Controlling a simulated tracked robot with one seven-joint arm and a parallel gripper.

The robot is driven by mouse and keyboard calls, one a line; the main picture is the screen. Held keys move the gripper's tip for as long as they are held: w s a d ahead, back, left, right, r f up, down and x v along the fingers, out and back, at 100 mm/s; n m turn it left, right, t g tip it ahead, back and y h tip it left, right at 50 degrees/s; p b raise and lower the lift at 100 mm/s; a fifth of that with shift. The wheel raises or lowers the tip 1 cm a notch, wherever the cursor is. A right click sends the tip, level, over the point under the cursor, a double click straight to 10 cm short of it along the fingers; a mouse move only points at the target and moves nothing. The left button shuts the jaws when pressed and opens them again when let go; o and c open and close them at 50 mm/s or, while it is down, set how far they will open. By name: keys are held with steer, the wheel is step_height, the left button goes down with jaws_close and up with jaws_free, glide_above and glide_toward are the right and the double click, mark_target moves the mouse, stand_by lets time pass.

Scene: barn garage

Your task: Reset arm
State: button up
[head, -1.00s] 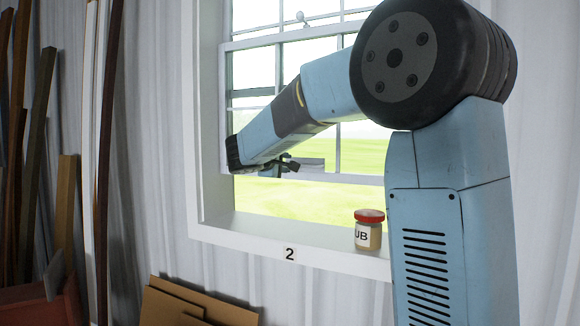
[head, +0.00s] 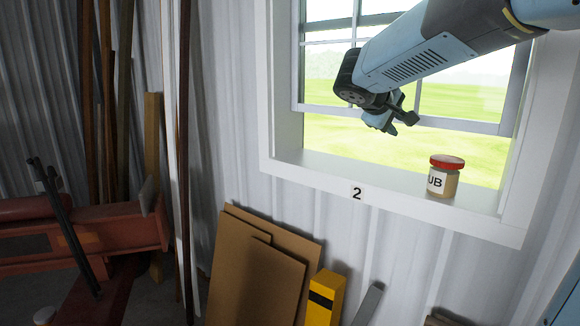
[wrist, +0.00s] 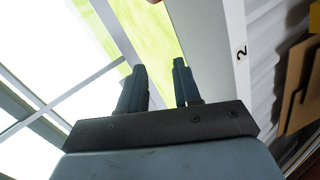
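My gripper (head: 402,122) hangs in front of the window, above and to the left of a jar. In the wrist view my gripper (wrist: 159,74) has its two fingers apart with nothing between them. The jar (head: 443,184) has a red lid and a white label reading "UB" on its visible side. It stands upright on the white windowsill (head: 390,186), clear of my gripper. A small reddish bit at the top edge of the wrist view is too cut off to identify.
The sill carries a "2" label (head: 357,193). Brown boards (head: 262,275) and a yellow post (head: 323,298) lean below the window. Tall planks (head: 125,100) and red machinery (head: 110,232) stand at the left. The sill left of the jar is clear.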

steer(key=s+a+f+m+g+y, duration=0.1)
steer(key=s+f, duration=0.5)
steer(key=s, duration=0.7)
steer(key=s+a+f+m+g+y, duration=0.1)
steer(key=s+f+m+y, duration=0.4)
steer(key=s, duration=0.9)
step_height(320, 180, down, 2)
steer(key=a+y, duration=0.1)
steer(key=y, duration=0.1)
steer(key=shift+a+m+g+y, duration=0.3)
steer(key=shift+a+g, duration=0.05)
steer(key=shift+g, duration=0.05)
steer(key=shift+s+f, duration=0.1)
